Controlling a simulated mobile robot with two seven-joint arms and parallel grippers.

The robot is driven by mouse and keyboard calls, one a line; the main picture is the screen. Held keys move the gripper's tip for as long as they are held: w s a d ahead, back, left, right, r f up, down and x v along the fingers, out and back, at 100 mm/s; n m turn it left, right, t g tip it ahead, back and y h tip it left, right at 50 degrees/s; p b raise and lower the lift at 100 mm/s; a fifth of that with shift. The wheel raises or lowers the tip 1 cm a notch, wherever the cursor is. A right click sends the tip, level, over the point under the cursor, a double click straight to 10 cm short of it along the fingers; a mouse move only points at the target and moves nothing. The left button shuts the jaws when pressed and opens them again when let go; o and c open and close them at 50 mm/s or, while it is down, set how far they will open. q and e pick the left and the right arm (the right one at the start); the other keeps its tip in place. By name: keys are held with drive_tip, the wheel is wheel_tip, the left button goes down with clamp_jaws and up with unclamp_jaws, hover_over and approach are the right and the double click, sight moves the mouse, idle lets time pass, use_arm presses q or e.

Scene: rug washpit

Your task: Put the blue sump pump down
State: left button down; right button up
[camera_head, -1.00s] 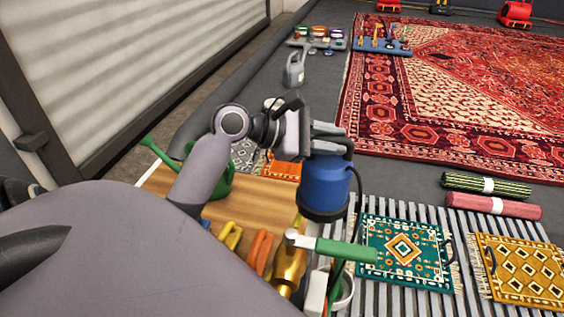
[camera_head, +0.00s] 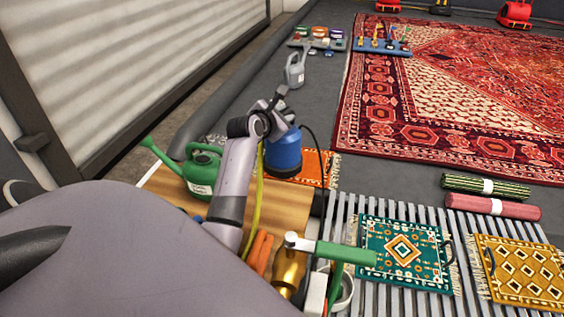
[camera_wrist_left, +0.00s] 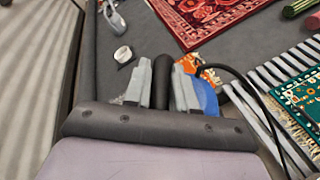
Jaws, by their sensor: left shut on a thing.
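The blue sump pump (camera_head: 283,155) has a blue body with a dark base and a black cable. In the head view it hangs upright over the far edge of the wooden bench top, in front of a small orange rug. My left gripper (camera_head: 285,117) is shut on it at its top. In the left wrist view the two grey fingers (camera_wrist_left: 161,85) close around a black handle, and part of the pump (camera_wrist_left: 206,96) shows blue beside the right finger. The pump's underside contact is hidden. My right gripper is not in view.
A green watering can (camera_head: 203,168) stands on the wooden top (camera_head: 290,208), with orange and brass items nearer. Slatted grating (camera_head: 340,215) with a teal rug (camera_head: 404,252) lies right. A small orange rug (camera_head: 318,168) lies beyond the bench. Grey floor is free before the large red rug (camera_head: 450,110).

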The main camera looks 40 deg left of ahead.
sight(282, 159)
use_arm(q)
drive_tip(key=shift+w+a+f+y, duration=0.15)
drive_tip(key=shift+a+f+y, duration=0.15)
drive_tip(key=shift+y, duration=0.1)
wheel_tip(282, 159, down, 3)
drive_tip(key=shift+f+b, duration=0.1)
drive_tip(key=shift+b, duration=0.75)
wheel_tip(282, 159, down, 12)
drive_tip(key=b, duration=0.5)
wheel_tip(282, 159, down, 4)
drive_tip(key=shift+f+b, duration=0.1)
drive_tip(key=shift+b, duration=1)
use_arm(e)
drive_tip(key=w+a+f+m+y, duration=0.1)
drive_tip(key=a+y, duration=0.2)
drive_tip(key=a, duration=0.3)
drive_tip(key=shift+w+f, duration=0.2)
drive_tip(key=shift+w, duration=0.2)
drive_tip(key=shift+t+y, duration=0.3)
use_arm(q)
drive_tip(key=c, duration=0.9)
unclamp_jaws()
drive_tip(key=shift+f, duration=0.3)
drive_tip(key=shift+d, duration=0.1)
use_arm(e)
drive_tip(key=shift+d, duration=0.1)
